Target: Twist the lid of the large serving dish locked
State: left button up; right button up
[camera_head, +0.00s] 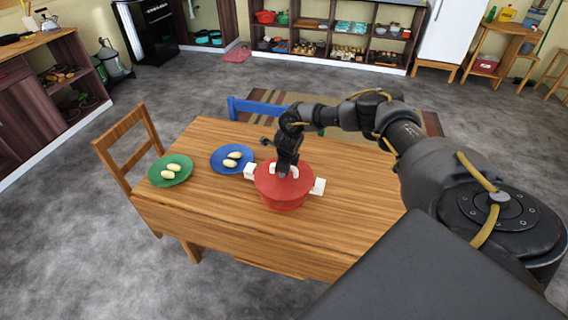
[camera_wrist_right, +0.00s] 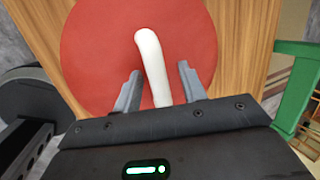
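The large serving dish (camera_head: 284,196) is a red round pot with white side handles, standing upright on the wooden table. Its red lid (camera_head: 299,184) sits on top and has a white handle. In the right wrist view the lid (camera_wrist_right: 95,45) fills the middle and its curved white handle (camera_wrist_right: 152,62) runs between the fingers. My right gripper (camera_head: 283,172) is over the lid, pointing down. In the wrist view its fingers (camera_wrist_right: 157,88) are apart, one on each side of the handle, with gaps showing. My left gripper is not in view.
A blue plate (camera_head: 220,166) and a green plate (camera_head: 157,176), each with pale egg-shaped items, lie left of the dish on the table (camera_head: 230,205). A wooden chair (camera_head: 122,139) and a blue chair (camera_head: 240,103) stand at the table's edges. The table front is clear.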

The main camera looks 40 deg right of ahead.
aim_at(286, 181)
jog(key=b+v, duration=0.2)
jog(key=v, duration=0.9)
jog(key=shift+d+f, duration=0.1)
